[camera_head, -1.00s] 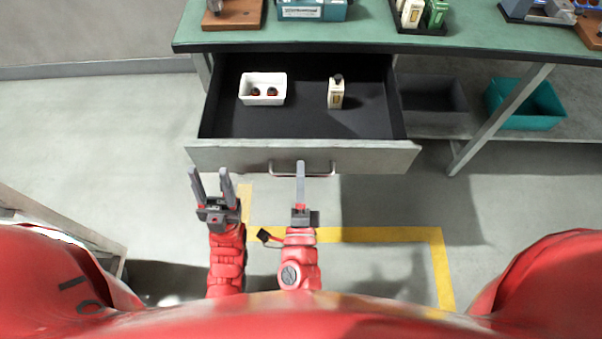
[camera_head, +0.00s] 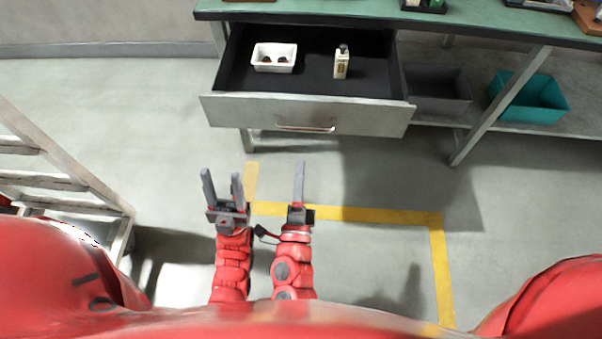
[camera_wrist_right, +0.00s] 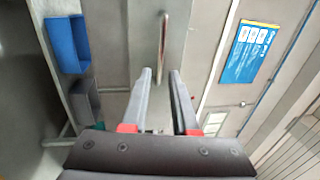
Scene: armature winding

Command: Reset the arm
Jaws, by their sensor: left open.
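My left gripper (camera_head: 222,178) is open and empty, over the floor in front of the drawer. My right gripper (camera_head: 299,180) is beside it on the right, seen edge-on in the head view. In the right wrist view its two fingers (camera_wrist_right: 160,78) stand apart with nothing between them. The grey drawer (camera_head: 230,108) of the bench is pulled open, and its metal handle (camera_head: 305,128) is beyond both grippers. The handle (camera_wrist_right: 163,40) also shows ahead of the right fingertips in the wrist view. Neither gripper touches it.
The drawer holds a white tray (camera_head: 259,66) with small copper-coloured parts and a white bottle (camera_head: 341,66). A green-topped bench (camera_head: 330,20) stands ahead. A teal bin (camera_head: 528,110) and a grey bin (camera_head: 436,104) sit on its lower shelf. A ladder-like frame (camera_head: 65,160) stands left.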

